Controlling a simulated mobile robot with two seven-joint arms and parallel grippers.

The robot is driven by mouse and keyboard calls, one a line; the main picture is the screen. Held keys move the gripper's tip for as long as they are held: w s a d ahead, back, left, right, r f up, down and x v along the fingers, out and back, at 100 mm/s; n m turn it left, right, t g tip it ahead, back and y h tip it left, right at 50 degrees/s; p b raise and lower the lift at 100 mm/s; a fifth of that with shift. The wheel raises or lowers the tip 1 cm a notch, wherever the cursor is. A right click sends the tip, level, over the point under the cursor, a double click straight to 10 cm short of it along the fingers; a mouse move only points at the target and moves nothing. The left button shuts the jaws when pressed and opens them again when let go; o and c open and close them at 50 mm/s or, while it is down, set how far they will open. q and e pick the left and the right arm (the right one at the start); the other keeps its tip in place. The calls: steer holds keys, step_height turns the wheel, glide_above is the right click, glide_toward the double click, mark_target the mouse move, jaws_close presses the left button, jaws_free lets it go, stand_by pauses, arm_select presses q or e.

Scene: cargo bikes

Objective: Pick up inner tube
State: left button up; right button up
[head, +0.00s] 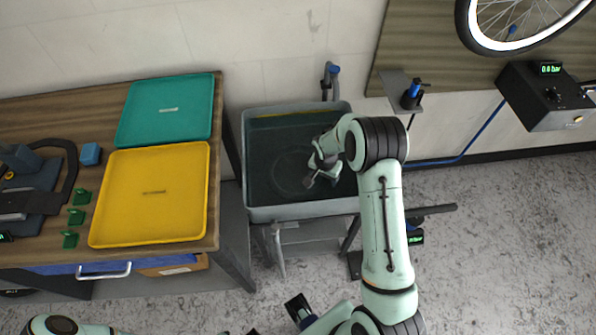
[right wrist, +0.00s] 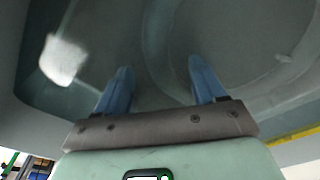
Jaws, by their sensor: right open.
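A faint dark ring, which looks like the inner tube (head: 278,172), lies low in the grey tub (head: 300,211) in the head view. It blends with the dark tub interior. In the right wrist view a large ring outline (right wrist: 255,88) curves across the tub floor on the right. My right gripper (head: 322,177) reaches down into the tub, over the ring's right side. In the right wrist view its two blue fingers (right wrist: 158,72) are apart with nothing between them. The left fingers are not clearly seen; part of my left arm shows at the bottom left.
The tub walls close around my right gripper. A wooden bench with a yellow tray (head: 150,220) and a green tray (head: 165,135) stands to the left. A wheel (head: 470,35) and a pressure box (head: 545,95) are at upper right. The floor at right is clear.

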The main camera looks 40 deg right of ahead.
step_height(320, 180, down, 2)
steer(key=shift+w+d, duration=0.1)
steer(key=c, duration=1.2)
steer(key=shift+r, duration=0.1)
